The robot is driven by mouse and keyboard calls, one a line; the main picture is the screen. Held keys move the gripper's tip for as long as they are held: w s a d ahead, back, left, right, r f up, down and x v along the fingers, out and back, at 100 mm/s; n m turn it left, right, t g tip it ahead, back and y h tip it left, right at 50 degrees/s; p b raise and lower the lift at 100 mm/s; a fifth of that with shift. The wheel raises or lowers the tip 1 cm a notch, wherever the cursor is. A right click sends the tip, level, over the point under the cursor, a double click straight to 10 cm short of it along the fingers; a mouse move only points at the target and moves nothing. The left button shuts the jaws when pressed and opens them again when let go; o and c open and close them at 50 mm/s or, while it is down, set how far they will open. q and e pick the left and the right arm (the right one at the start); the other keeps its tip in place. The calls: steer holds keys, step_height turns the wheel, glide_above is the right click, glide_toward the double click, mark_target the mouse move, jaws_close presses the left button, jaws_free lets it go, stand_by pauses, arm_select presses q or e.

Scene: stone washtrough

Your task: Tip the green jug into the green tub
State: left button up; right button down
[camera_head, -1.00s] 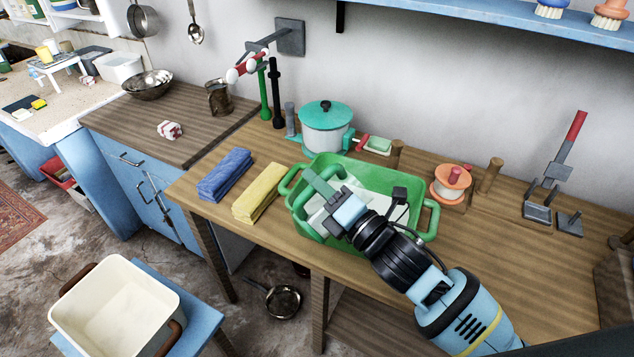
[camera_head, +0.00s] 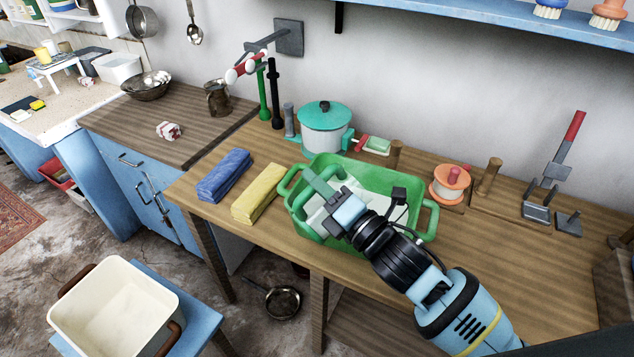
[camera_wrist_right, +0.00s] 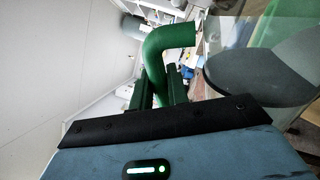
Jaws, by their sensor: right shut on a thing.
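The green tub (camera_head: 432,215) stands on the wooden counter. My right gripper (camera_head: 322,188) is over the left part of the tub, reaching in from the lower right. In the right wrist view the gripper (camera_wrist_right: 157,88) is shut on the curved green handle of the green jug (camera_wrist_right: 166,42). Beside the handle a clear, see-through body with a grey rounded surface shows; I cannot tell its contents. In the head view the jug is mostly hidden behind the gripper, and pale patches show inside the tub. My left gripper is not in view.
Blue (camera_head: 224,176) and yellow (camera_head: 258,194) folded cloths lie left of the tub. A lidded pot (camera_head: 325,132) and a soap dish (camera_head: 376,146) stand behind it. An orange spool-like thing (camera_head: 450,186) is on the right. A tap (camera_head: 260,50) juts from the wall.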

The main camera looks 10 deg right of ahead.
mark_target(335, 172)
steer(key=shift+w+d+f+m+t+h, duration=0.1)
steer(key=shift+w+d+m+t+h, duration=0.1)
steer(key=shift+d+m, duration=0.3)
steer(key=shift+w+d+f+m+t+h, duration=0.1)
steer(key=shift+w+d+m, duration=0.15)
steer(key=shift+m, duration=0.35)
steer(key=shift+d, duration=0.1)
stand_by(0.5)
steer(key=shift+w+d+r+m, duration=0.1)
steer(key=shift+w+d+m, duration=0.4)
steer(key=shift+d+m, duration=0.5)
steer(key=shift+a, duration=0.25)
steer(key=shift+d, duration=0.1)
